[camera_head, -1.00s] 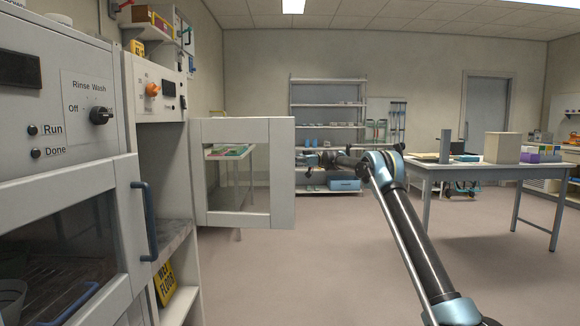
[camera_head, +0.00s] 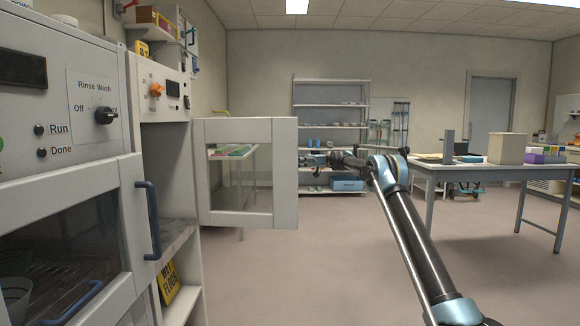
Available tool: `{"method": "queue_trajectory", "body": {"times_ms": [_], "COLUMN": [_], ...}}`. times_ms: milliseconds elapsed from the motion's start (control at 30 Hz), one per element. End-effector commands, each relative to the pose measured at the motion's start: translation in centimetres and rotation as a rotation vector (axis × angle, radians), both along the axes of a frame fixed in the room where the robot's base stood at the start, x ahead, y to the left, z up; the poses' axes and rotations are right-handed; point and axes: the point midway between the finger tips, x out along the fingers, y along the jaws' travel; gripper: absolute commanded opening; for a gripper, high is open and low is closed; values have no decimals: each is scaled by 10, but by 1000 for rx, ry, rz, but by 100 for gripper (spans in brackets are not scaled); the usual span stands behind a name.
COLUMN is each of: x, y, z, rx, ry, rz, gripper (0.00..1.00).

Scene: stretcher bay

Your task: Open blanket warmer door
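The blanket warmer appears to be the white cabinet with an orange knob (camera_head: 156,89) and a small dark display, left of centre. A white-framed door with a clear window (camera_head: 285,172) stands swung out from its right side, wide open into the room. My arm reaches in from the lower right. My gripper (camera_head: 312,160) is at the arm's far end, just right of the door's outer edge in the picture. It is small and dark here, so its fingers cannot be made out. I cannot tell whether it touches the door.
A washer (camera_head: 62,215) with a blue handle stands close on the left. A yellow wet-floor sign (camera_head: 168,284) is low beside it. A shelving rack (camera_head: 330,108) stands at the back, and a table (camera_head: 480,171) with boxes is on the right. The middle floor is clear.

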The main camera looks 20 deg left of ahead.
Motion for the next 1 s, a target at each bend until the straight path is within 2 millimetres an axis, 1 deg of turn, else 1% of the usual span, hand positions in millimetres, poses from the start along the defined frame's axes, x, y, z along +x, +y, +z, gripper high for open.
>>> {"method": "queue_trajectory", "body": {"times_ms": [33,133,400,767,867,1000], "x": [7,17,30,31,29,22], "y": [-7,-18,-32,-34,-38,-49], "z": [0,-1,-1,0,5,17], "rx": [0,0,1,-3,-28,-111], "ry": [0,0,1,1,8,27], "rz": [-2,-1,0,-2,-12,-45], "gripper": [34,34,34,34,34,34]}}
